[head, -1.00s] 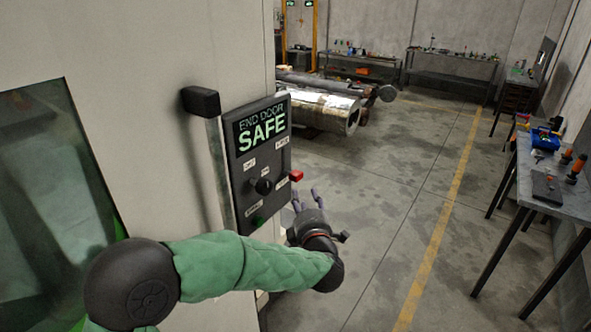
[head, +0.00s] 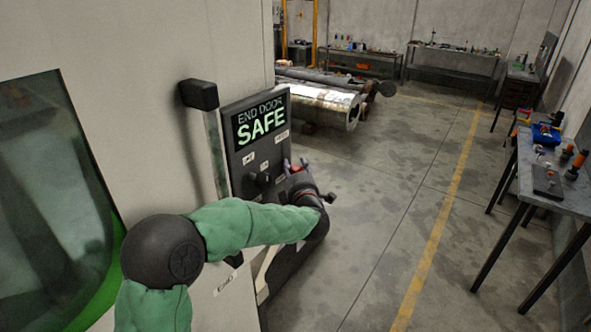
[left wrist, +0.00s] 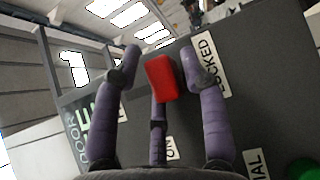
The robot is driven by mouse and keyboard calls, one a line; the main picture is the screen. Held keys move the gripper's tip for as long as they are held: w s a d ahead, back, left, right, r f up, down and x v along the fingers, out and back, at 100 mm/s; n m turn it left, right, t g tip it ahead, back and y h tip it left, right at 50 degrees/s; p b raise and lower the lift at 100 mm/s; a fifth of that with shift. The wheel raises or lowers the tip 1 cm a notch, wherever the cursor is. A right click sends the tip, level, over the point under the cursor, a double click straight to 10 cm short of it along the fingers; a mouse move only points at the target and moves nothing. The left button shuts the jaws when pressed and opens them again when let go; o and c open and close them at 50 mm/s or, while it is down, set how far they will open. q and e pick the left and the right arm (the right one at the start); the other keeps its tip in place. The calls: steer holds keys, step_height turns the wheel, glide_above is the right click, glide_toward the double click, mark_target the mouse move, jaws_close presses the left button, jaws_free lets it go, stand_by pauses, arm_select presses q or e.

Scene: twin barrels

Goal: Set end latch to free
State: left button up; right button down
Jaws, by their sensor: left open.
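The dark control panel (head: 238,185) stands beside the pale machine wall, and its lit sign (head: 261,122) reads END DOOR SAFE. A red block-shaped handle (left wrist: 160,78), which looks like the end latch, shows in the left wrist view beside a LOCKED label (left wrist: 205,62). My left gripper (head: 296,164) is at the panel's right edge in the head view. In the left wrist view its purple fingers (left wrist: 163,66) are open on both sides of the red handle, with a third finger below. Contact cannot be told. In the head view the gripper mostly hides the handle. My right gripper is out of view.
A black knob (head: 264,179) sits on the panel left of my gripper. A green button (left wrist: 302,168) shows at the left wrist view's corner. A workbench (head: 560,190) with tools stands at the right. The floor between is clear.

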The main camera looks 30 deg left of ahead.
mark_target(296, 167)
arm_select(q)
jaws_close()
step_height(296, 167, up, 6)
steer(key=shift+r+p, duration=0.1)
steer(key=shift+p, duration=1.05)
steer(key=shift+r, duration=0.25)
jaws_free()
steer(key=shift+f, duration=0.1)
